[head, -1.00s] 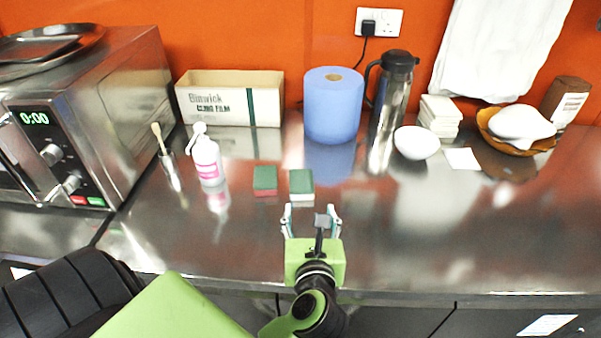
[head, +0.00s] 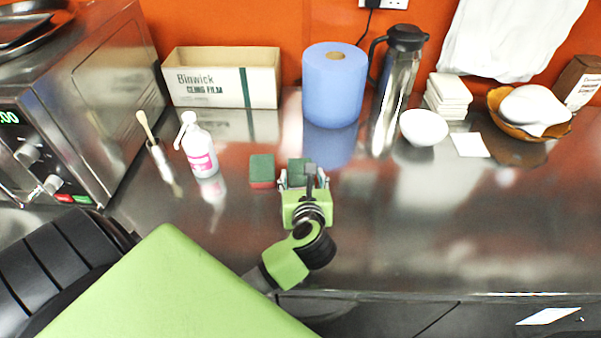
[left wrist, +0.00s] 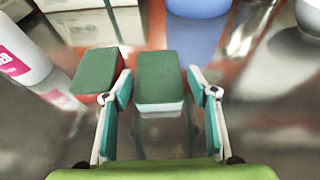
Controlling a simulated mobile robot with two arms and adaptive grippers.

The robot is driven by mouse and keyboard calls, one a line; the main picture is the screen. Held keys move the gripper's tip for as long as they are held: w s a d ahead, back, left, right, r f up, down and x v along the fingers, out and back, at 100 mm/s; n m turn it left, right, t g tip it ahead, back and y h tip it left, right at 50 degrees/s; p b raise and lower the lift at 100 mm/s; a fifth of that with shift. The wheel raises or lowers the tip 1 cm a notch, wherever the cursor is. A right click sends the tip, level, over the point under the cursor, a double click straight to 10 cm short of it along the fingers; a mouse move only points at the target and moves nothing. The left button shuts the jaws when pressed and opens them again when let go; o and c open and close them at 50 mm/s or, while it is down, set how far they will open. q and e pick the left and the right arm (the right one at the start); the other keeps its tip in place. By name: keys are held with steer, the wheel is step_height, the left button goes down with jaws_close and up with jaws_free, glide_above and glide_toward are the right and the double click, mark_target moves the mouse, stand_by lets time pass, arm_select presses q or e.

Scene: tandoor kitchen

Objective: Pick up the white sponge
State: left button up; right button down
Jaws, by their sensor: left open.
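The white sponge with a green top (left wrist: 160,80) lies on the steel counter; its white side shows below the green in the left wrist view. In the head view the sponge (head: 298,165) is partly hidden by my left gripper (head: 308,180). My left gripper is open, and in the left wrist view its fingers (left wrist: 160,100) stand on either side of the sponge's near end, with nothing held. A second sponge, red with a green top (head: 262,170), lies just left of it; it also shows in the left wrist view (left wrist: 97,72), close to the left finger. My right gripper is not in view.
A pink-labelled bottle (head: 199,150) and a brush in a holder (head: 158,155) stand to the left, by the oven (head: 75,95). A cling film box (head: 210,80), blue paper roll (head: 334,90), steel flask (head: 396,95) and white bowl (head: 423,128) stand behind. The right front counter is clear.

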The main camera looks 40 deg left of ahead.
mark_target(300, 167)
arm_select(q)
steer(key=x, duration=0.2)
steer(key=p+x, duration=0.1)
steer(key=x, duration=0.1)
steer(key=shift+w+a+r, duration=0.15)
steer(key=shift+a+r, duration=0.2)
steer(key=shift+w+a+f, duration=0.2)
steer(key=shift+w+f, duration=0.05)
steer(key=shift+d, duration=0.1)
steer(key=shift+c, duration=0.3)
steer(key=c, duration=0.4)
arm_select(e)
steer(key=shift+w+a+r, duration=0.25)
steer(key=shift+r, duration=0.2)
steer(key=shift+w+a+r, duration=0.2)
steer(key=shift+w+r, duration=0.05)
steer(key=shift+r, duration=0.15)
arm_select(q)
steer(key=shift+r, duration=0.15)
